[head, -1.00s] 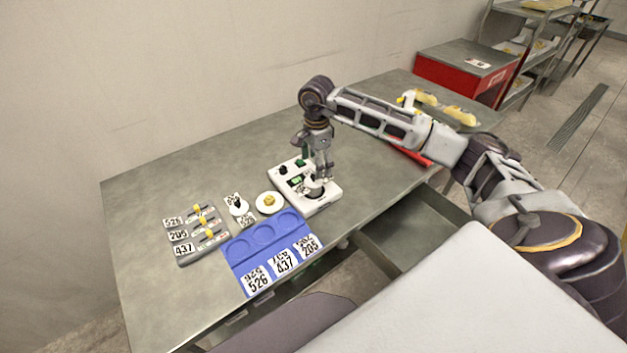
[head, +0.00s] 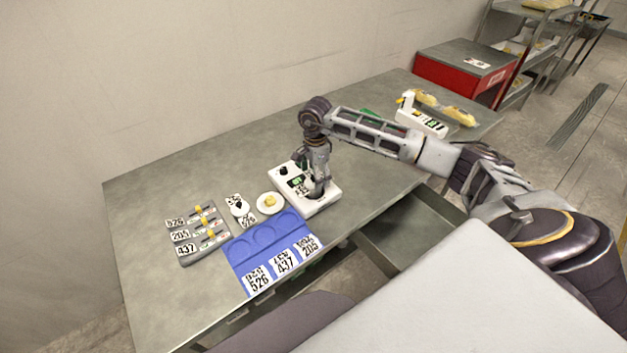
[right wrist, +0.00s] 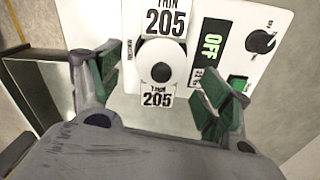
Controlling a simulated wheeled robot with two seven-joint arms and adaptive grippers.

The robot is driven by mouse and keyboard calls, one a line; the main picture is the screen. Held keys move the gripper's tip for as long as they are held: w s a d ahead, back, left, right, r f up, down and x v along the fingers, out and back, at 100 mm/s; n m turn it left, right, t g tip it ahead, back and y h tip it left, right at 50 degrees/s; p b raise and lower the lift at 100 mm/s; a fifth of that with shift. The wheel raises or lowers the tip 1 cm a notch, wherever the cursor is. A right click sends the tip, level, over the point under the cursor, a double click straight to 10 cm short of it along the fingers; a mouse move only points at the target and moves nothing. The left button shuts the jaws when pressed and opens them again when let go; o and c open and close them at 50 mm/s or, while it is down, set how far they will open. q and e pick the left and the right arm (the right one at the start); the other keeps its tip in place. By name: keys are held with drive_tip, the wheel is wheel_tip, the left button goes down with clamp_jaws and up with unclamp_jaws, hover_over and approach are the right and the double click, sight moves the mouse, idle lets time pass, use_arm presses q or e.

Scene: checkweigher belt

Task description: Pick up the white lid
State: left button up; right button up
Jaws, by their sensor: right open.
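A white round lid-like piece with a dark knob (right wrist: 161,62) sits on the white device (right wrist: 215,15), with THIN 205 tags above and below it. My right gripper (right wrist: 160,88) is open around this spot, one green-padded finger on each side, apart from the piece. In the head view my right gripper (head: 319,192) points down over the front of the device (head: 283,176) and mostly hides the piece. A similar white round piece with a dark knob (head: 239,205) lies on the table to the left, between tags. My left gripper is not in view.
A white dish (head: 269,202) with a yellow item stands beside the device. A blue tray (head: 238,266) with tags 526, 437 and 205 lies in front, a grey rack (head: 190,259) at left. An open drawer (head: 405,232) juts out below the table. The table's back left is clear.

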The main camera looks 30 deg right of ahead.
drive_tip(key=shift+f, duration=0.55)
drive_tip(key=c, duration=0.8)
